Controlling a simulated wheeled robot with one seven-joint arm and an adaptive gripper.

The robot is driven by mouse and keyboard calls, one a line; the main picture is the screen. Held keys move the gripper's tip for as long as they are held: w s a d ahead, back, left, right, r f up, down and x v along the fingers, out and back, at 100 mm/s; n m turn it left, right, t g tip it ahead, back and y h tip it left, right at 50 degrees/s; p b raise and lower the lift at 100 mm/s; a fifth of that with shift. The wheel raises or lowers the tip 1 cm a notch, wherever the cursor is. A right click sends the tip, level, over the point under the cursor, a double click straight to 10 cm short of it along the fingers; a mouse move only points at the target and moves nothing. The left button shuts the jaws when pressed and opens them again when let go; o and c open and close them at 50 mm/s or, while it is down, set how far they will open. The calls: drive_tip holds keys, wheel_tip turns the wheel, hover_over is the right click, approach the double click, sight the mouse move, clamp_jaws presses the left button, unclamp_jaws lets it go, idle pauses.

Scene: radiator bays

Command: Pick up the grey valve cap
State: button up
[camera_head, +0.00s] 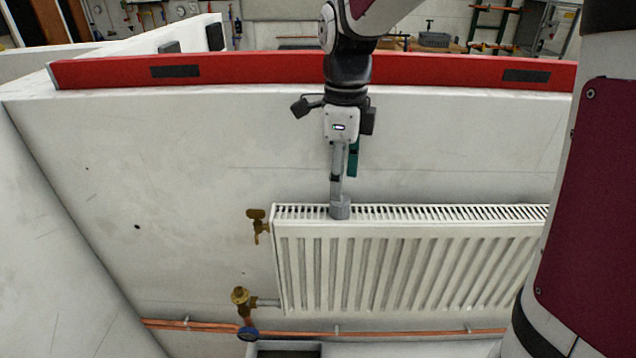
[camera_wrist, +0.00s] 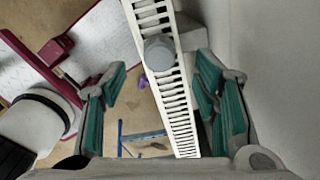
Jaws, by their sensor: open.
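The grey valve cap (camera_head: 340,209) is a short round cylinder standing on the top grille of the white radiator (camera_head: 400,265), left of its middle. In the wrist view the cap (camera_wrist: 158,53) shows from above, on the slatted grille (camera_wrist: 180,118). My gripper (camera_head: 345,180) points down above the radiator, close over the cap. In the wrist view my gripper (camera_wrist: 162,92) is open, with teal-padded fingers apart on both sides of the grille and nothing between them. The cap appears beyond the fingertips, toward the top of that view; I see no contact.
A brass valve (camera_head: 257,223) sits at the radiator's upper left, and another brass valve (camera_head: 240,297) with a blue part (camera_head: 248,333) at its lower left. A copper pipe (camera_head: 400,332) runs below. A red level (camera_head: 230,70) lies along the wall top. The wall rises close behind the radiator.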

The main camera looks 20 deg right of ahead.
sight(340, 206)
drive_tip(key=shift+f+p, duration=0.5)
drive_tip(key=shift+f, duration=2.3)
drive_tip(key=c, duration=0.8)
